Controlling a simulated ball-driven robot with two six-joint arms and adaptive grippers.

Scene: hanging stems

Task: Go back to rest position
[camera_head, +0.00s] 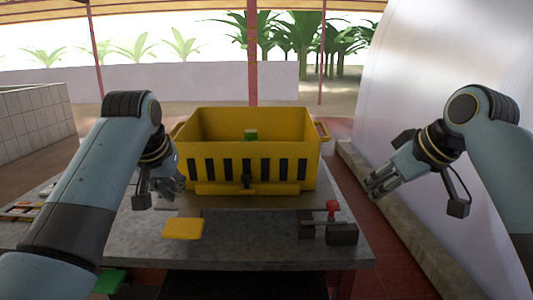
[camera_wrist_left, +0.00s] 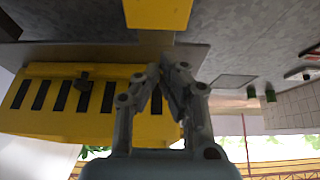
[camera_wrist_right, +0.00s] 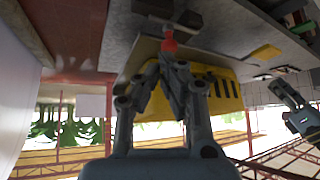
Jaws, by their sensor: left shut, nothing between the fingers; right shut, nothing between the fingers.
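My left gripper (camera_head: 176,186) is shut and empty at the left front corner of a yellow crate (camera_head: 215,188), above the table. It also shows shut in the left wrist view (camera_wrist_left: 165,75). My right gripper (camera_head: 372,187) is shut and empty to the right of the crate, out past the table's right edge. It also shows shut in the right wrist view (camera_wrist_right: 170,62). The crate stands on a grey plate on the table, with a green object (camera_head: 250,134) inside. Its floor is hidden.
A yellow pad (camera_head: 183,229) sits at the table's front. A dark device with a red knob (camera_head: 332,207) stands front right. A green item (camera_head: 109,282) is low at left. A pale curved wall (camera_head: 430,60) rises at right. The grey tabletop (camera_head: 270,245) is bare in the front middle.

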